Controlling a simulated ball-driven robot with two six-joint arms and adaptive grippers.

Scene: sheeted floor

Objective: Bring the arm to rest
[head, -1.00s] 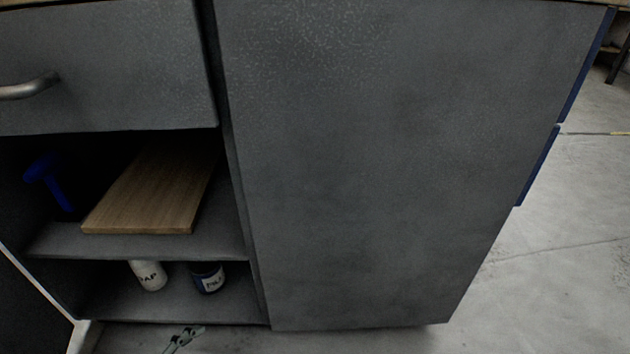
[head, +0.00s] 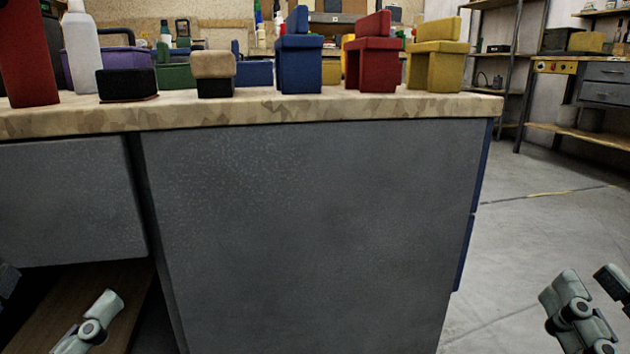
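My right gripper (head: 590,283) is at the bottom right corner of the head view, over the bare floor beside the cabinet. Its pale finger and a darker one stand apart with nothing between them, and the picture edge cuts it off. My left gripper (head: 55,290) is at the bottom left, in front of the open cabinet bay. One pale finger shows, and a dark part at the left edge appears to be the other, set well apart. I see nothing held. Most of both arms is outside the picture.
A grey cabinet (head: 310,225) with a stone-patterned worktop (head: 330,107) stands ahead. Blue (head: 299,65), red (head: 376,65) and yellow (head: 432,65) block shapes, a white bottle (head: 82,45) and a black box (head: 126,84) stand on it. Open floor (head: 550,215) lies to the right.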

